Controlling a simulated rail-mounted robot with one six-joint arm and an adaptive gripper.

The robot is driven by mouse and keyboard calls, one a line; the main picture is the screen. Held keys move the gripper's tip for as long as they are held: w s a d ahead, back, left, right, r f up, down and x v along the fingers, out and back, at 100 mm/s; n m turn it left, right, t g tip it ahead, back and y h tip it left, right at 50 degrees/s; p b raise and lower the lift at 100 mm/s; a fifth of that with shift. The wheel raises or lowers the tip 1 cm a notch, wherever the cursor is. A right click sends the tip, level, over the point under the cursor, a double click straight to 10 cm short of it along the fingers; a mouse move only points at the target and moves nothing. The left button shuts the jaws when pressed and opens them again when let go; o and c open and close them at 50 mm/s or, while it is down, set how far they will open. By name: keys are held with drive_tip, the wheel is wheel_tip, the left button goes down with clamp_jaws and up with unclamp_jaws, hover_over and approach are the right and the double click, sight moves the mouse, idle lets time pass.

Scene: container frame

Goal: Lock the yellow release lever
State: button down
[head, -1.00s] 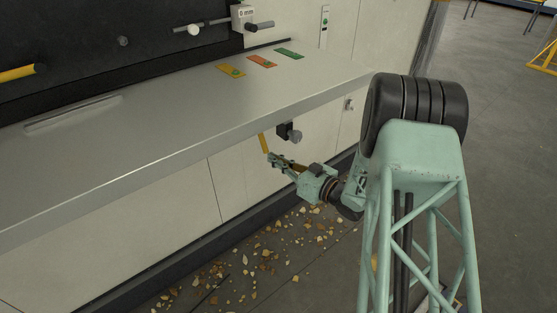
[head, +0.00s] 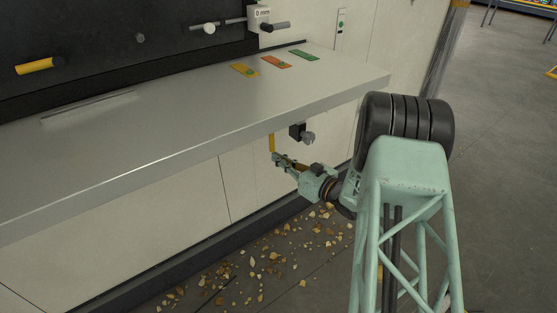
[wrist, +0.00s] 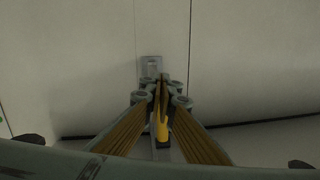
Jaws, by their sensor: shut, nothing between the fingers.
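The yellow release lever (head: 271,142) shows as a narrow upright bar just below the front edge of the worktop, against the pale cabinet front. My gripper (head: 277,157) is at the lever's lower end, below the worktop. In the wrist view my gripper (wrist: 161,88) has its fingertips together with nothing held between them. A yellow bar (wrist: 162,128), which looks like the lever, shows beyond and between the finger links. A grey plate (wrist: 151,69) is on the cabinet front behind the fingertips. I cannot tell whether the fingers touch the lever.
The grey worktop (head: 160,130) overhangs above my gripper. A dark knob (head: 303,133) sits right of the lever. Yellow, orange and green cards (head: 276,62) lie on the worktop. A yellow handle (head: 39,66) is on the black panel. Brownish debris (head: 265,265) litters the floor.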

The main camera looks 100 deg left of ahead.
drive_tip(key=shift+f, duration=0.1)
drive_tip(key=w+d+f+b, duration=0.2)
drive_tip(key=w+d+f, duration=0.1)
drive_tip(key=f, duration=0.5)
drive_tip(key=shift+w+d+b, duration=0.15)
drive_tip(key=shift+w+b, duration=0.25)
drive_tip(key=shift+w, duration=0.5)
drive_tip(key=shift+w, duration=0.1)
idle(0.3)
